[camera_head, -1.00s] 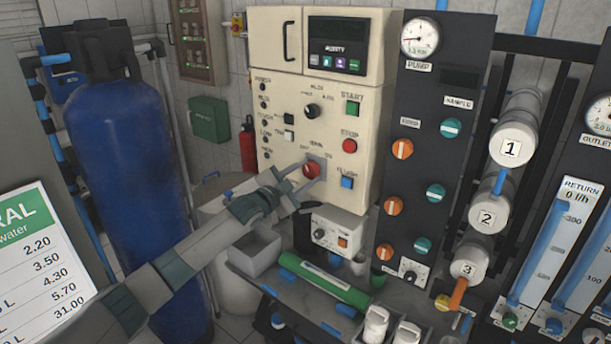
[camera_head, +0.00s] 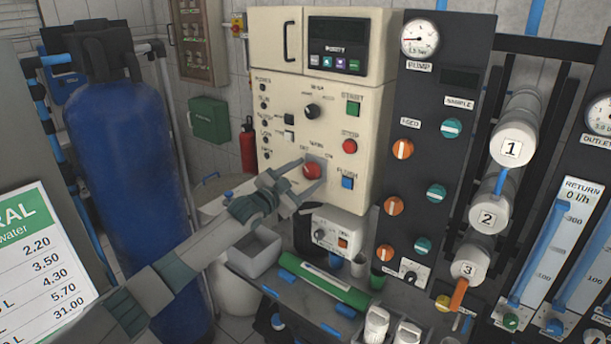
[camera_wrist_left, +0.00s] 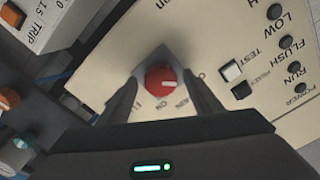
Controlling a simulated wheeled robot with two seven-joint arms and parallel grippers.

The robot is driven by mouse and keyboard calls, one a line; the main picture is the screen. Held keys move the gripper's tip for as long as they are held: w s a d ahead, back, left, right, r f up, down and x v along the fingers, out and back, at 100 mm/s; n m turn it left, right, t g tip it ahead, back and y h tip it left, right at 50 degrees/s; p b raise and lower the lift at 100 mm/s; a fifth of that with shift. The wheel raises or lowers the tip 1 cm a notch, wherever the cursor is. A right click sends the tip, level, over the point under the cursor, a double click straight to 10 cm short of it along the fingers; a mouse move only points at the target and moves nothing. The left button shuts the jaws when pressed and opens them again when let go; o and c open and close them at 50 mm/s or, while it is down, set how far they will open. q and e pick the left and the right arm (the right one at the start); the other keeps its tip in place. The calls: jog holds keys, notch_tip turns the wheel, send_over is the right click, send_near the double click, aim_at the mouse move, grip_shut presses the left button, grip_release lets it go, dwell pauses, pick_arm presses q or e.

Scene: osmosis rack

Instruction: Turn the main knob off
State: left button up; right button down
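The main knob (camera_head: 312,171) is a red round knob on a grey square plate, low on the cream control panel (camera_head: 340,115). In the left wrist view the knob (camera_wrist_left: 161,80) shows a white mark pointing right. My left gripper (camera_head: 305,175) is open in front of the panel. Its two fingers (camera_wrist_left: 163,95) stand on either side of the knob, with visible gaps, and do not touch it. The knob's lettering is partly hidden and too blurred to read fully. My right gripper is not in view.
A green START button (camera_head: 353,108), a red STOP button (camera_head: 350,146) and a blue FLUSH button (camera_head: 347,183) sit right of the knob. A small white box (camera_head: 338,232) is below. A dark pump panel (camera_head: 432,130) stands at the right, a blue tank (camera_head: 130,190) at the left.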

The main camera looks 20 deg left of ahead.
pick_arm(q)
jog(key=shift+s, duration=0.15)
jog(key=b+v, duration=0.6)
jog(key=v, duration=1.1)
dwell(0.4)
